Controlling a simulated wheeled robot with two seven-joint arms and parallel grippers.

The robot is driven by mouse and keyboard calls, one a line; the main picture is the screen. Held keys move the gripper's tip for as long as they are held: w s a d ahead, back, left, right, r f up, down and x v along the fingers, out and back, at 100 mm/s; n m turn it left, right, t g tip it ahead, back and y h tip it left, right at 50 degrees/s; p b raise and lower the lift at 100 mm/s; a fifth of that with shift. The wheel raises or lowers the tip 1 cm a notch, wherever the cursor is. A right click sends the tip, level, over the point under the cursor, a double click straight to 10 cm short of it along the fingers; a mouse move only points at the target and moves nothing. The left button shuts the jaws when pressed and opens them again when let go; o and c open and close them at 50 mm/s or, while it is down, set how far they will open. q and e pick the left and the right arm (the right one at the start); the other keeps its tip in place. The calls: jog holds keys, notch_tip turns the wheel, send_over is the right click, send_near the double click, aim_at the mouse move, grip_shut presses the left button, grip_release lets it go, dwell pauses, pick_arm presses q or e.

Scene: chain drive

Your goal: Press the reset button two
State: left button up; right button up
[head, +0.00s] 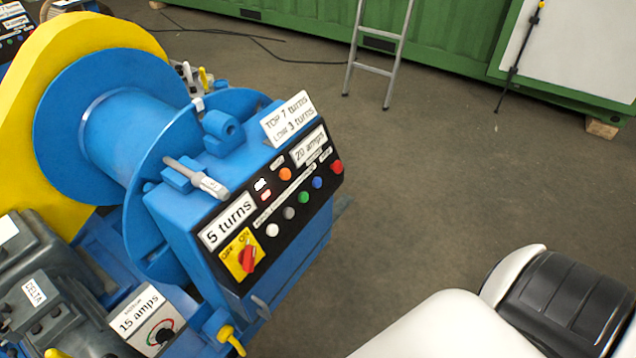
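A black control panel (248,216) sits on the sloped front of the blue winch machine. It carries a row of round buttons: white (272,230), grey (289,213), green (304,197), blue (318,182) and red (337,167). An orange button or lamp (285,174) sits above the row. The small labels beside them are too small to read, so I cannot tell which one is reset button two. Neither of my grippers is in view. A white and black part of my own body fills the bottom right, away from the panel.
A red rotary switch (247,256) on a yellow OFF/ON plate is at the panel's lower left. A blue drum (130,130) with a yellow guard (88,35) stands left. A ladder (376,68) leans behind. The floor right of the panel is clear.

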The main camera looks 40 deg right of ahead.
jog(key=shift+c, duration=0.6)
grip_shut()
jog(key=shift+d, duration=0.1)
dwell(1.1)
